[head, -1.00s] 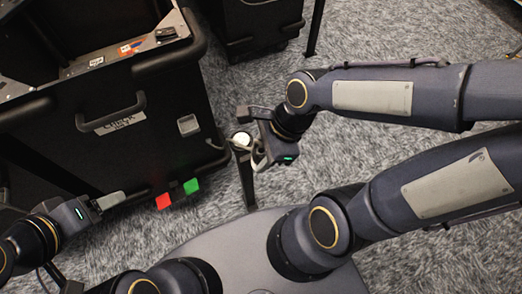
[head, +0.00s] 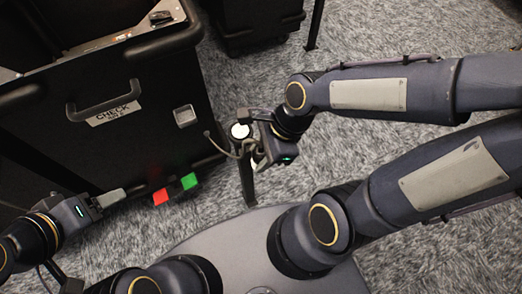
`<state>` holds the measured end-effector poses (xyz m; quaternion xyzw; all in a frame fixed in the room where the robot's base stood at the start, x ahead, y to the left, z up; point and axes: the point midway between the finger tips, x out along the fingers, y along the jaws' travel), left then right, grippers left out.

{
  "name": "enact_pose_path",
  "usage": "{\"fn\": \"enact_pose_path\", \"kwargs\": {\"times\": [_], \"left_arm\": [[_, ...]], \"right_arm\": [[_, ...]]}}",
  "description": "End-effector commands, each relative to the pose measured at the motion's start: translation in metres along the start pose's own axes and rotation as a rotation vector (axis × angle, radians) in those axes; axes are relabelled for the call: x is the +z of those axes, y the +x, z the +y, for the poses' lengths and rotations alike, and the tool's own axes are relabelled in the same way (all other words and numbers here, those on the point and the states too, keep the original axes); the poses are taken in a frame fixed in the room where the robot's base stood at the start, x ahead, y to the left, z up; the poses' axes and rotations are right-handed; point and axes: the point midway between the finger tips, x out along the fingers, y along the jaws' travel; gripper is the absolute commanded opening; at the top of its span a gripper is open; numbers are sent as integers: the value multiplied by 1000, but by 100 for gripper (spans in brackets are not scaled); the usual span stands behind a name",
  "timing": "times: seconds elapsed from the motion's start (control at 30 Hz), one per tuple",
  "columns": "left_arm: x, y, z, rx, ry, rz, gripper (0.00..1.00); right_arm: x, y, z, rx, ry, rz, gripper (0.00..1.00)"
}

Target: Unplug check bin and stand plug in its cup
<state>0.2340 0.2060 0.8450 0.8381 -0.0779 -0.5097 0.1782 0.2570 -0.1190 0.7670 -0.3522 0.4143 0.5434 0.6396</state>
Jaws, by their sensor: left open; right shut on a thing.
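The check bin (head: 150,135) is the black case at the left, with a white CHECK label (head: 113,113) under its handle. A small silver plate (head: 184,116) is on the same face. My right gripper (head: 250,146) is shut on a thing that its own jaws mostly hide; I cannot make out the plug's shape. A thin grey cable (head: 221,146) loops from the bin side to this gripper. A round white top (head: 240,131) shows beside it, above a dark post (head: 248,184); I cannot tell if it is the cup. My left gripper (head: 112,197) is open, low beside the bin.
A red block (head: 160,196) and a green block (head: 190,181) show at the bin's lower edge. Another black case (head: 255,25) stands at the back. Grey carpet (head: 390,25) is clear at the upper right.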

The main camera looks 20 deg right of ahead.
Motion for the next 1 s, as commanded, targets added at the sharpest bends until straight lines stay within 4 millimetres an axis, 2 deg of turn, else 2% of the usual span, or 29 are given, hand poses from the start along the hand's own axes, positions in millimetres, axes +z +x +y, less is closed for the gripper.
{"fn": "enact_pose_path", "kwargs": {"times": [0.6, 1.0], "left_arm": [[11, 21, -10, 0, 0, 0, 67], [11, 22, -10, 0, 0, 0, 67]], "right_arm": [[-13, 30, 0, 1, 1, 0, 9], [-14, 31, 0, 0, 0, 0, 9]]}}
